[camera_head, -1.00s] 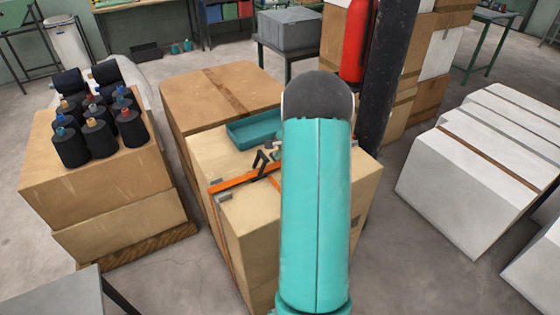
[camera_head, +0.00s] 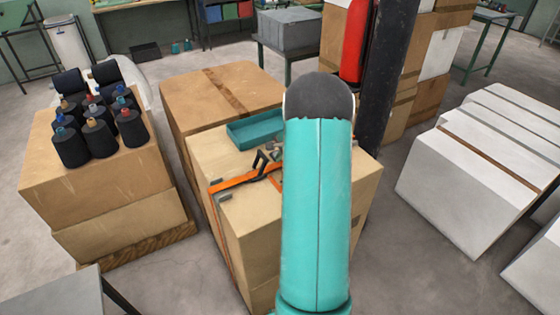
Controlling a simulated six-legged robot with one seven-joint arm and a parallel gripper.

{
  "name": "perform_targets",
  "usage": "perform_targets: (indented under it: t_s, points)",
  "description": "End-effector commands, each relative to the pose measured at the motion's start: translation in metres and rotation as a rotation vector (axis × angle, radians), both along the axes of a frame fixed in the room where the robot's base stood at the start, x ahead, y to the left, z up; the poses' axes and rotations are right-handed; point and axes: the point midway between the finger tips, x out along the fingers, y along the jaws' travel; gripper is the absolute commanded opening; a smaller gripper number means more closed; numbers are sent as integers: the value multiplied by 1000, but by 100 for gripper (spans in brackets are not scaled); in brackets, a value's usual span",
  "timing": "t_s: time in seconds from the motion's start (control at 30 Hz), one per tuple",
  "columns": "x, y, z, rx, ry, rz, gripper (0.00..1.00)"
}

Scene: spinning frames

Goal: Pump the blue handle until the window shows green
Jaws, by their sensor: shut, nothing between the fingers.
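I see no blue handle and no window showing green. A black lever-like handle (camera_head: 261,162) stands tilted up on an orange strap (camera_head: 238,181) that crosses the top of a cardboard box (camera_head: 235,220). Small grey parts (camera_head: 274,152) show beside the handle, close to the left edge of my teal arm; I cannot tell what they belong to. My arm covers the right part of the box top and the strap.
A teal tray (camera_head: 257,139) lies on the box behind the strap. Boxes with several black bottles (camera_head: 98,138) stand left. A dark post (camera_head: 388,85) and a red cylinder (camera_head: 355,42) stand behind my arm. White boxes (camera_head: 470,165) stand right, with bare floor between.

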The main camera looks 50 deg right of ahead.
Motion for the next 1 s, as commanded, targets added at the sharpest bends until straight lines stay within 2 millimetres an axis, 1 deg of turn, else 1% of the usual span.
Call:
perform_targets:
  t_s: [1.0]
  points:
    - [-3,-5,-11,0,2,-3,0]
